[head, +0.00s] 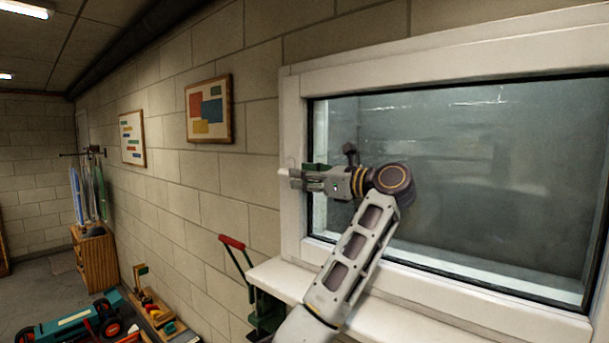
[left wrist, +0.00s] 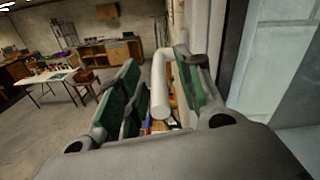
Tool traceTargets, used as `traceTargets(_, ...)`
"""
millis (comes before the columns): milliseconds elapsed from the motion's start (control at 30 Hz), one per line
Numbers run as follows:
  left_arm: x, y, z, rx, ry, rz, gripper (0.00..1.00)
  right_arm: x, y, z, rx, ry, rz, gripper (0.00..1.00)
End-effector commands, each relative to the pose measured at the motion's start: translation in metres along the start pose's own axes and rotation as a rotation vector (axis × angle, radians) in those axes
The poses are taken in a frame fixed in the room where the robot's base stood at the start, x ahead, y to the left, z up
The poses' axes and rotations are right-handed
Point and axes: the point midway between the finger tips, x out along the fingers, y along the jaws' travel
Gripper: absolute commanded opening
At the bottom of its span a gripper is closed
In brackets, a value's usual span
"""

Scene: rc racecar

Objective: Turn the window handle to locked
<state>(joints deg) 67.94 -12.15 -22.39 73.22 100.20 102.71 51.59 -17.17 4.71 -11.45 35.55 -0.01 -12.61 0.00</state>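The window (head: 470,170) has a white frame (head: 296,110) in the wall at right. My left gripper (head: 303,179) is at the left side of this frame; it also shows in the left wrist view (left wrist: 155,100). Its green-padded fingers are apart. The white window handle (left wrist: 159,88) stands between them, closer to the right finger, with a clear gap to the left finger. In the head view only a small pale piece of the handle (head: 284,173) shows beside the fingers; the gripper hides the rest. Contact with the right finger cannot be told. My right gripper is not in view.
A white sill (head: 430,325) runs below the window. A red-handled green tool (head: 236,248) stands by its left end. A teal toy vehicle (head: 70,325) and a wooden cabinet (head: 95,258) are at lower left. Two framed pictures hang on the block wall.

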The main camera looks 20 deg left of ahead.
Motion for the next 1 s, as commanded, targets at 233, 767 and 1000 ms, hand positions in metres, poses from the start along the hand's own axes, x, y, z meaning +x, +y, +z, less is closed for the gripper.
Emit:
traceTargets(233, 0.0029, 0.0001, -0.0001, 0.000, 0.000, 0.000, 0.36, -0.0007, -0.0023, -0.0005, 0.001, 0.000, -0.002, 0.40)
traceTargets(767, 0.0028, 0.0001, -0.0002, 0.000, 0.000, 0.000, 0.00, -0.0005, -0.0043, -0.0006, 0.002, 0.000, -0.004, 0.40)
traceTargets(1000, 0.0027, 0.0001, -0.0002, -0.001, -0.001, 0.000, 0.00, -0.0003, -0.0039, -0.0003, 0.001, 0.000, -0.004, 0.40)
